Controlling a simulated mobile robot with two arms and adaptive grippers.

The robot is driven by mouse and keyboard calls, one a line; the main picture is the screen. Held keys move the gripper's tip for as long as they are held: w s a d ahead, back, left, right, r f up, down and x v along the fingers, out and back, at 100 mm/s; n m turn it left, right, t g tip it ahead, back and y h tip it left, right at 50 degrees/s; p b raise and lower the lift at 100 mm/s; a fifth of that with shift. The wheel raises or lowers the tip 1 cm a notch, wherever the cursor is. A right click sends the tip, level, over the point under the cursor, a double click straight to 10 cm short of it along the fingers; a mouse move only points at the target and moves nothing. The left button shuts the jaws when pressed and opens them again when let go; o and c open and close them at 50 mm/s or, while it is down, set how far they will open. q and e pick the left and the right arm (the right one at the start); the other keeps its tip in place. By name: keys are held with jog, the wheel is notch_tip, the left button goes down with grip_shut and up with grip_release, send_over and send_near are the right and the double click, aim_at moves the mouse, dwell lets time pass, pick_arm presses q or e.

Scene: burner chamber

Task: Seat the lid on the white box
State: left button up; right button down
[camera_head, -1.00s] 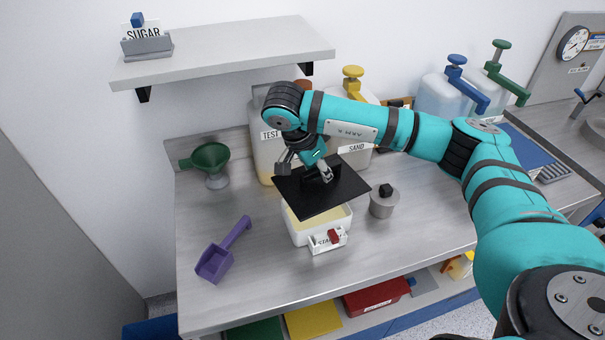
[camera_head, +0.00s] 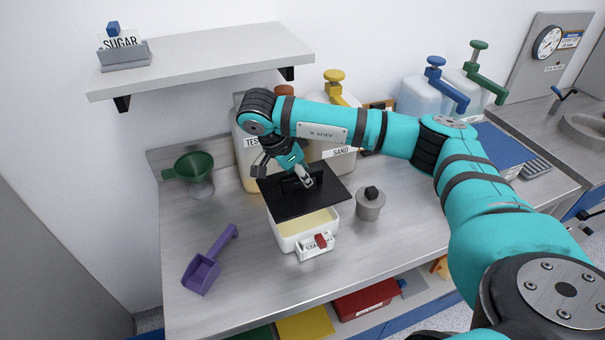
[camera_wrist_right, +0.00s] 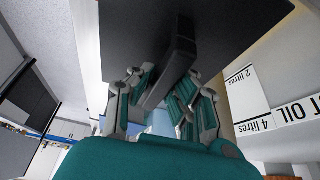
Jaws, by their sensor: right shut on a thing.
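The white box (camera_head: 289,243) stands on the steel bench, open at its front half, with pale yellow contents showing. My right gripper (camera_head: 304,181) is shut on the handle of the flat black lid (camera_head: 335,188). The lid is over the rear part of the box and covers it from view; I cannot tell whether they touch. In the right wrist view the lid (camera_wrist_right: 230,25) fills the top and its handle (camera_wrist_right: 178,60) is between the fingers. My left gripper is not in view.
A white label holder with a red piece (camera_head: 321,240) is at the box's front. A grey lidded pot (camera_head: 370,207) stands to its right, a purple scoop (camera_head: 205,265) and green funnel (camera_head: 193,167) to its left. Large containers stand behind.

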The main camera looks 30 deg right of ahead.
aim_at(298, 190)
jog(key=shift+f+b, duration=2.3)
jog(key=shift+f, duration=1.05)
jog(key=shift+f+b, duration=0.9)
jog(key=c, duration=1.2)
grip_release()
jog(key=shift+r, duration=0.15)
